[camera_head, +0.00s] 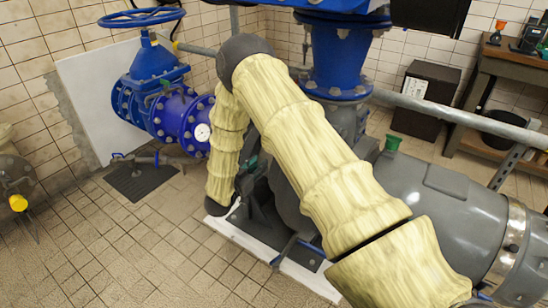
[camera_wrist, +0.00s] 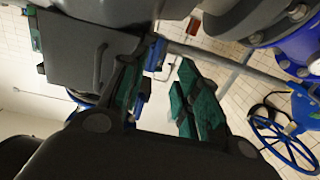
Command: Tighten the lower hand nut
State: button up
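I cannot tell for sure which part is the lower hand nut. In the head view, a small blue handle (camera_head: 284,250) sits low at the edge of the pump's white base. My gripper (camera_head: 250,167) hangs at the end of my sleeved arm, beside the dark pump body, and is partly hidden by the arm. In the wrist view, my gripper (camera_wrist: 160,98) has its two green-padded fingers apart, with a gap between them. A small blue part (camera_wrist: 141,104) shows beside the left finger; I cannot tell whether they touch.
A large blue valve with a handwheel (camera_head: 142,18) and gauge stands left of my arm. A grey pump motor (camera_head: 435,205) lies to the right. Another blue-handled fitting (camera_head: 140,160) stands over a floor grate. The tiled floor (camera_head: 120,250) at front left is clear.

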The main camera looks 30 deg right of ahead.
jog(key=shift+m+g+h, duration=0.4)
jog(key=shift+m+g, duration=0.1)
jog(key=x, duration=0.7)
jog(key=r+x, duration=0.1)
jog(key=x, duration=0.3)
jog(key=shift+w+d+r, duration=0.1)
jog(key=shift+w+d, duration=0.05)
jog(key=shift+w, duration=0.05)
grip_shut()
